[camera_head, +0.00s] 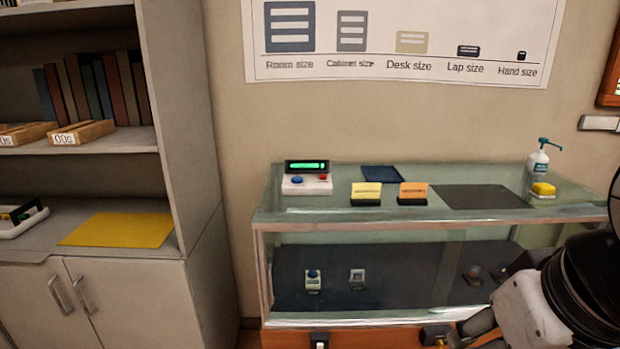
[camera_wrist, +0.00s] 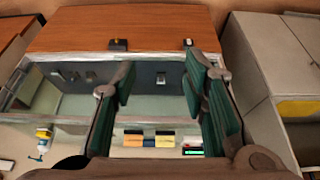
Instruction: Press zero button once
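A white counter device (camera_head: 307,185) with a lit green display (camera_head: 307,166) stands on the left of the glass case's top. It has a blue button (camera_head: 298,180) on its left and a smaller red button (camera_head: 323,177) on its right. I cannot read which is the zero button. The green display also shows in the wrist view (camera_wrist: 193,150), past the fingers. My gripper (camera_wrist: 160,85) is open and empty, its two green-padded fingers apart. In the head view my arm comes in at the lower right, well apart from the device.
The glass case (camera_head: 400,222) holds small devices inside. On top are a yellow card (camera_head: 367,190), an orange card (camera_head: 413,190), a dark mat (camera_head: 482,197), a pump bottle (camera_head: 537,168) and a yellow sponge (camera_head: 543,189). A shelf cabinet (camera_head: 180,120) stands at left.

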